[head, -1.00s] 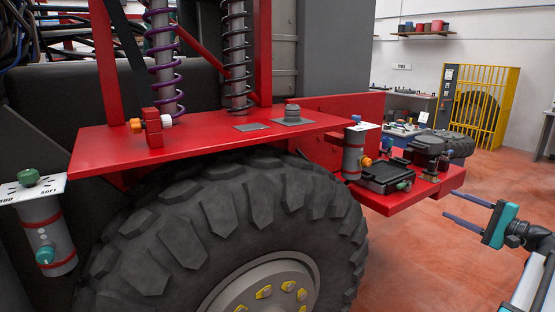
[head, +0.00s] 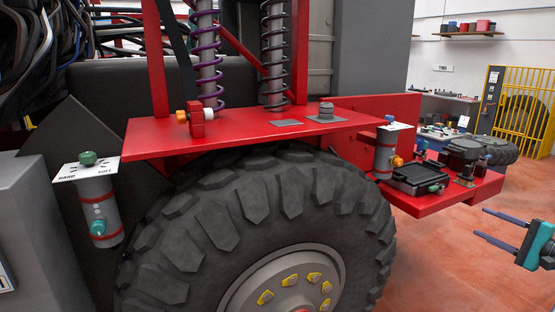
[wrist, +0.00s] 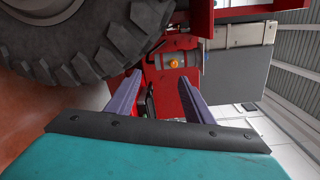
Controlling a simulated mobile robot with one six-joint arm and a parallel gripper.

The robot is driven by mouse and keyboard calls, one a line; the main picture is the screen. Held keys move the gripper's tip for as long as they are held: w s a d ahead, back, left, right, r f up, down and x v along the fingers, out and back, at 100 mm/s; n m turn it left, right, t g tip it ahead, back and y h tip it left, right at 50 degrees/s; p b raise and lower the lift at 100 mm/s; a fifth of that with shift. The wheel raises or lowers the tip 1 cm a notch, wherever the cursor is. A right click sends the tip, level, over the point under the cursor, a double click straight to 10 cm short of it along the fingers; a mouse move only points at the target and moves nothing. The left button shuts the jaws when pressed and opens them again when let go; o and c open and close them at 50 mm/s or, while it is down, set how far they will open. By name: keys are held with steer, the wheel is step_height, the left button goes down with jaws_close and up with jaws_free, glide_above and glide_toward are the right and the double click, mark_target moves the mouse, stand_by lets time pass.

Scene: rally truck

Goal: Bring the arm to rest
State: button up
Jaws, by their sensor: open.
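My gripper (head: 500,228) is at the right edge of the head view, with its two dark purple fingers apart and pointing left. It is open and nothing shows between the fingers. It hangs in the air to the right of the red side shelf (head: 450,195), apart from it. In the wrist view my gripper (wrist: 160,97) also shows open, with the tyre (wrist: 75,45) at upper left and a grey cylinder with an orange knob (wrist: 174,61) beyond the fingers. Most of my arm is outside the head view.
The truck's big wheel (head: 260,225) and the red fender plate (head: 260,132) fill the middle. A grey canister with a teal knob (head: 98,210) hangs at left. The side shelf carries a black tray (head: 418,178). Open red floor (head: 440,260) lies below and around my gripper.

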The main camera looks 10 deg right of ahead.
steer(key=w+a+f+n+g+y, duration=0.1)
steer(key=w+a+f+g, duration=0.25)
steer(key=a+f, duration=0.65)
steer(key=w+a+f+n+g+y, duration=0.15)
steer(key=w+a+f, duration=0.25)
steer(key=a+f, duration=0.6)
steer(key=w+a+f+n+g, duration=0.1)
steer(key=w+a+f+g, duration=0.25)
steer(key=a+f, duration=0.7)
steer(key=s+a+f+n+g, duration=0.25)
steer(key=s+a+f, duration=0.25)
steer(key=a+f, duration=0.3)
steer(key=s+a+f+n+g+h, duration=0.1)
steer(key=s+a+f+n+g, duration=0.1)
steer(key=s+a+f+g, duration=0.5)
steer(key=s+a+f+n, duration=0.25)
steer(key=a+f, duration=0.45)
steer(key=f, duration=0.4)
steer(key=s+a+f+n+g+h, duration=0.2)
steer(key=s+f+n+h, duration=0.1)
steer(key=s, duration=0.6)
steer(key=s+a+f+n+g+h, duration=0.2)
steer(key=s+a+f+n+h, duration=0.1)
steer(key=s, duration=0.6)
step_height(320, 180, down, 2)
steer(key=shift+s+a+f+n, duration=0.15)
steer(key=shift+s+a+n, duration=0.15)
steer(key=shift+n, duration=0.55)
steer(key=shift+w, duration=0.1)
